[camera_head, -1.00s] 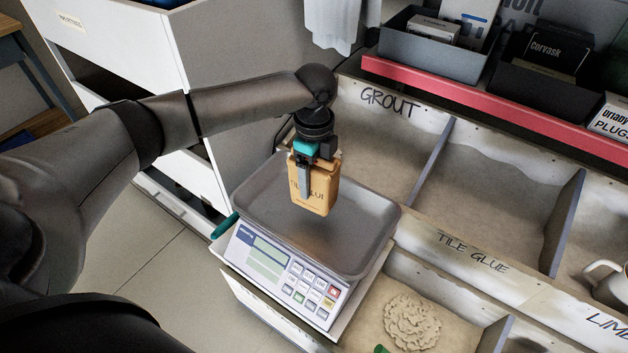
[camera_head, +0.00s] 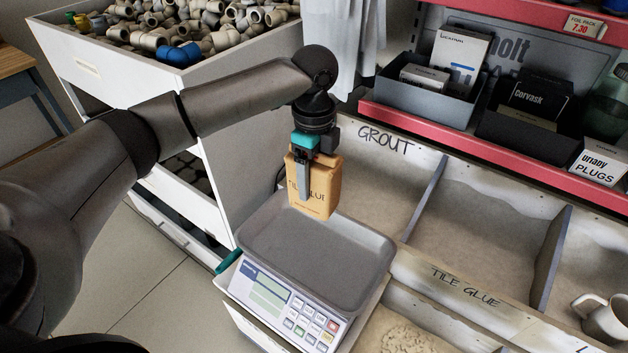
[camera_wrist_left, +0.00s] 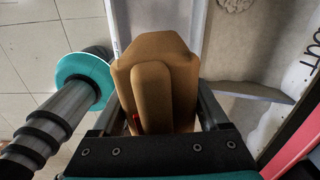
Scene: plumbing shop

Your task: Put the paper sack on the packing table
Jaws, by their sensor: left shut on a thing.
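The sack appears clear of the pan. In the left wrist view the sack (camera_wrist_left: 158,80) fills the space between the two fingers. My right gripper is not in view. I cannot make out the packing table for certain; a wooden table edge (camera_head: 14,60) shows at the far left.
Open bins labelled GROUT and TILE GLUE (camera_head: 465,283) lie to the right of the scale. A red-edged shelf (camera_head: 480,140) with boxes stands behind them. A white drawer unit (camera_head: 250,110) topped with pipe fittings stands behind my arm. A white mug (camera_head: 604,318) sits at lower right.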

